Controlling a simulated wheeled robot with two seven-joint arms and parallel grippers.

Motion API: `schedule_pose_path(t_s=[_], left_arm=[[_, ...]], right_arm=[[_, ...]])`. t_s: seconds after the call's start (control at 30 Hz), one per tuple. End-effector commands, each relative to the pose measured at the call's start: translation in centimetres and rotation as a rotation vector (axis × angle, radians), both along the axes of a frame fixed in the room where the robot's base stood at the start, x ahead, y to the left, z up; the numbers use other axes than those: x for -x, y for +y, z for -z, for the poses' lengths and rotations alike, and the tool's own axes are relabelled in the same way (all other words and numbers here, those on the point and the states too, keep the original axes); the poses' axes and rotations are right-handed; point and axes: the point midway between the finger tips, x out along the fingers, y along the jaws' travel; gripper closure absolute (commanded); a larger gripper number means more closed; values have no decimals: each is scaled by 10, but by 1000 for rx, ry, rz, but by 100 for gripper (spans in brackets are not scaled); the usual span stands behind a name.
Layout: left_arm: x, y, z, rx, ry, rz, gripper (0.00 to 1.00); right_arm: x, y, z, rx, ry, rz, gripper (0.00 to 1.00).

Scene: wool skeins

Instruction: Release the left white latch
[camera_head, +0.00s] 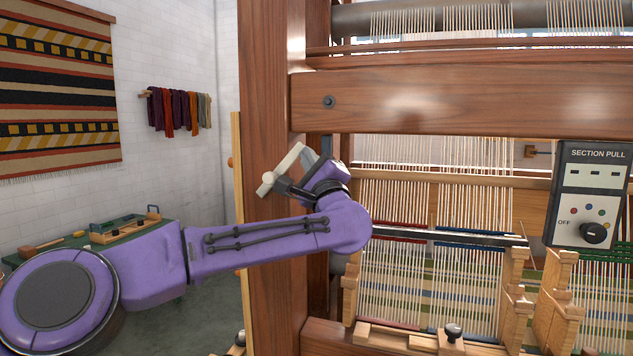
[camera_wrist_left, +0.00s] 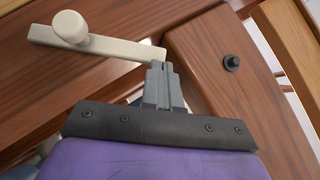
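The white latch is a pale bar with a round knob at one end. In the left wrist view the latch (camera_wrist_left: 122,46) runs across the wooden beam, knob at upper left. In the head view the latch (camera_head: 283,168) shows tilted against the loom's upright post. My left gripper (camera_wrist_left: 160,68) has its two grey fingers close together, with nothing visible between them. Its tips overlap the lower edge of the bar near the end away from the knob; I cannot tell whether they touch. In the head view my left gripper (camera_head: 308,158) is partly hidden by its own wrist. My right gripper is not in view.
The loom's thick upright post (camera_head: 268,80) and crossbeam (camera_head: 450,102) are close around the left gripper. A dark bolt (camera_wrist_left: 231,63) sticks out right of the fingers. A section pull control box (camera_head: 592,195) hangs at the right. Warp threads fill the loom's middle.

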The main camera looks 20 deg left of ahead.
Motion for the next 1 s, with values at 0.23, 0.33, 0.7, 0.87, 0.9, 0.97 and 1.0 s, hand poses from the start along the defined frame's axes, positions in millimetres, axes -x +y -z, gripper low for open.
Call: schedule_pose_path(t_s=[0.23, 0.33, 0.7, 0.87, 0.9, 0.97, 1.0], left_arm=[[-1, 17, -20, 184, 7, -1, 100], [-1, 23, -26, 238, 8, -1, 100], [-1, 34, -36, 341, 12, 0, 100], [-1, 34, -36, 348, 13, 0, 100], [-1, 34, -36, 348, 13, 0, 100], [-1, 34, -36, 348, 13, 0, 100], [-1, 34, -36, 348, 13, 0, 100]], right_arm=[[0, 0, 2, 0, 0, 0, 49], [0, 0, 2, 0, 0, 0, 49], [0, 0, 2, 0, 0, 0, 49], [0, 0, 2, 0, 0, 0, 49], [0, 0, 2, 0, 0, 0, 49], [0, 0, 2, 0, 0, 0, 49], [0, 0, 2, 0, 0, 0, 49]])
